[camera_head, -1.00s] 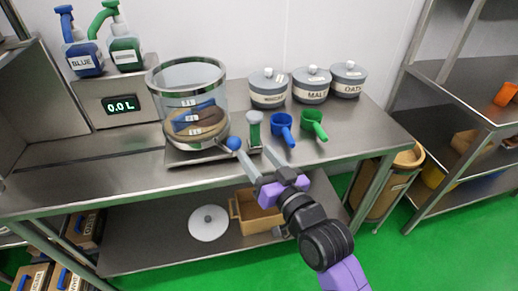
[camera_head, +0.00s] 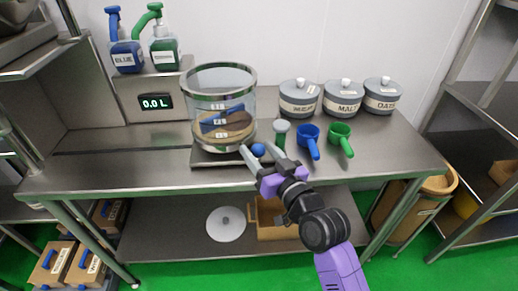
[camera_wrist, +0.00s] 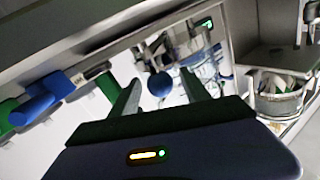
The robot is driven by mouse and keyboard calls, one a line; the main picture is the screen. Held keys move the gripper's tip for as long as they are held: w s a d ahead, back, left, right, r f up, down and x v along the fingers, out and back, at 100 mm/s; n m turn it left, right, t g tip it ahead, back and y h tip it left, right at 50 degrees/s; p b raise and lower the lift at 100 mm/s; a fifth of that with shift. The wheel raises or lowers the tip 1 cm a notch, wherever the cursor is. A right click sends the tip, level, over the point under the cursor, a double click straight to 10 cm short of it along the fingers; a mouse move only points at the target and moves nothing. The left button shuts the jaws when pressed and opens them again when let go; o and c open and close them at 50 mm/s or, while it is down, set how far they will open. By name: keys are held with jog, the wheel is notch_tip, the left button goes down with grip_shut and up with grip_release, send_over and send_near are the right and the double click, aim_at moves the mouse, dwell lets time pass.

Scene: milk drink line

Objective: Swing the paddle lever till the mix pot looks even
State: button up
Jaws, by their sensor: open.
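The mix pot (camera_head: 222,80) is a clear glass cylinder with metal rims on the bench. Brown contents lie in its lower part, with a darker patch and a blue paddle (camera_head: 222,117) showing through the glass. The paddle lever ends in a blue ball knob (camera_head: 258,150) at the pot's lower right; most of its rod is hidden. My gripper (camera_head: 258,147) is open, with the knob between its two fingers. In the wrist view the knob (camera_wrist: 159,84) shows between the fingers, with a gap on each side.
A green-handled tool (camera_head: 281,131), a blue scoop (camera_head: 309,138) and a green scoop (camera_head: 341,138) lie close right of my gripper. Labelled lidded jars (camera_head: 343,98) stand behind. Blue and green spray bottles (camera_head: 126,56) stand above the 0.0 L display (camera_head: 156,102). The bench's left front is clear.

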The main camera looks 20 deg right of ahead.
jog(key=shift+w, duration=0.2)
jog(key=shift+c, duration=0.2)
grip_shut()
dwell(1.2)
